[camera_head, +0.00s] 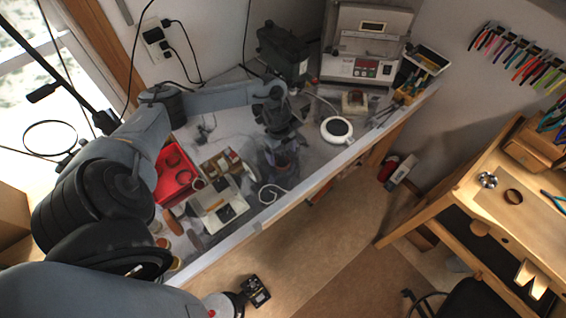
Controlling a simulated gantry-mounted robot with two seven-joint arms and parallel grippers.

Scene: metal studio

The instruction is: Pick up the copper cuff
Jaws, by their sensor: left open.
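A copper-brown cuff (507,199) lies on the wooden bench (535,232) at the right, beside a small silver object. My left gripper (284,166) points down over the grey worktop (262,218), far to the left of the cuff. It is open and I see nothing held in it; its fingers are dark and small in the picture. My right gripper (256,291) shows at the bottom over the floor, apart from both benches. Its fingers are too unclear to tell open from shut.
A red tray (174,190) with dark rings, a box of small items and a white round hotplate (337,130) stand on the worktop. A machine (365,45) stands behind. Open floor separates the worktop from the bench. Pliers hang on the right wall.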

